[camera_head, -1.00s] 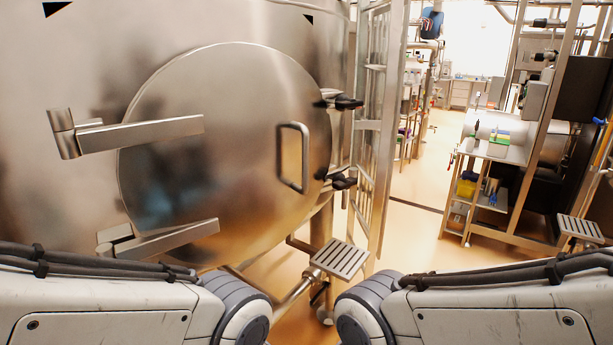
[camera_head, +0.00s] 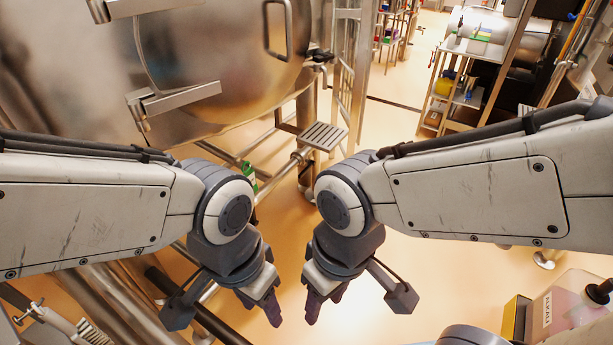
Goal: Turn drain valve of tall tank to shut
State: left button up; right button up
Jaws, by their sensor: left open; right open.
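The tall steel tank (camera_head: 70,75) fills the upper left, with its round hatch (camera_head: 200,45) and hinge arm (camera_head: 180,98) showing. Steel pipes run under the tank, and a small green part (camera_head: 249,174) shows on them behind my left arm. I cannot tell whether it is the drain valve's handle. My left gripper (camera_head: 259,306) is open and empty, pointing down over the floor. My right gripper (camera_head: 324,305) is open and empty close to its right. Both are apart from the tank and pipes.
A grey step (camera_head: 323,136) and ladder frame stand right of the tank. A shelf cart (camera_head: 455,90) is at the upper right. A container of pink liquid (camera_head: 562,305) stands at the lower right. Large pipes (camera_head: 125,300) run at the lower left. Floor between is clear.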

aim_at(312, 162)
jog(key=u, duration=0.1)
jog(key=i, duration=1.05)
jog(key=z, duration=0.3)
